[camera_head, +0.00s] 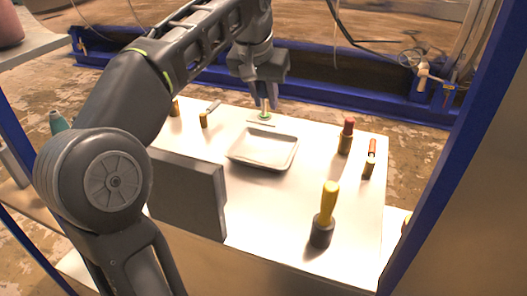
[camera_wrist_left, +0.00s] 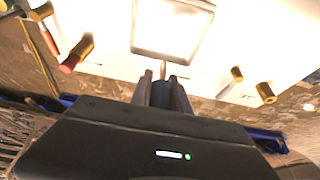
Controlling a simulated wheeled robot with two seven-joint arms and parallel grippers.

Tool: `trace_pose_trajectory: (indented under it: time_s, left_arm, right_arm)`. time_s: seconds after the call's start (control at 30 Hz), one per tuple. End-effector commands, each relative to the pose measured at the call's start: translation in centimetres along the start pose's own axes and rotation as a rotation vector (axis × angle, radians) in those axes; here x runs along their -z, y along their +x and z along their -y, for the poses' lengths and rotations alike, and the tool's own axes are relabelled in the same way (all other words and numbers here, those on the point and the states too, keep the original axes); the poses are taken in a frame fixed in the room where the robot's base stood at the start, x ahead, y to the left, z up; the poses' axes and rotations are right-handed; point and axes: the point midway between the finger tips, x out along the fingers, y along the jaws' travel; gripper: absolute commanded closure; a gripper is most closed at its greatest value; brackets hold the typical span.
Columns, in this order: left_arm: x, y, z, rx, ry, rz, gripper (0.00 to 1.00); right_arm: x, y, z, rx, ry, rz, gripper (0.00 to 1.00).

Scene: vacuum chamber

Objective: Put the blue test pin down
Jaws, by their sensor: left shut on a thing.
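My left gripper (camera_head: 266,97) is over the far edge of the white table, just beyond the tray. In the left wrist view the gripper fingers (camera_wrist_left: 163,90) close around a thin stub that points toward the tray. My right gripper is not in view.
A shallow white tray (camera_head: 240,158) lies near the table's middle. A red-topped cylinder (camera_head: 347,136), a red-and-brass tool (camera_head: 370,160) and a yellow-handled tool (camera_head: 328,208) stand right. Brass cylinders (camera_head: 205,119) stand left. A blue frame beam (camera_head: 350,95) runs behind.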

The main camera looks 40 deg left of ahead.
Motion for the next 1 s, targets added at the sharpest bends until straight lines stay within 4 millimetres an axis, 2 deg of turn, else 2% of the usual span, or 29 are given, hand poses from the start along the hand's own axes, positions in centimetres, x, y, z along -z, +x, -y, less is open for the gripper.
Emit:
trace_pose_trajectory:
  time_s: [0.17,0.3,0.5,0.87,1.0]
  left_arm:
    - [-0.3,0.6,0.0,0.001,-0.001,0.002,1.00]
    - [-1.2,2.6,0.1,0.001,-0.001,0.002,1.00]
    - [-2.2,5.1,0.1,0.001,-0.001,0.001,1.00]
    - [-2.3,5.6,0.0,0.001,-0.001,0.000,1.00]
    - [-3.0,7.1,0.1,0.002,-0.002,0.003,1.00]
  right_arm:
    - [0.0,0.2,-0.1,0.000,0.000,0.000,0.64]
    - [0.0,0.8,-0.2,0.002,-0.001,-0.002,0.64]
    - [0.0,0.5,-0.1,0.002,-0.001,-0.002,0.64]
    - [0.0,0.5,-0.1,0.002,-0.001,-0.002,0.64]
    - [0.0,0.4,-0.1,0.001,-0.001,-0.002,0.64]
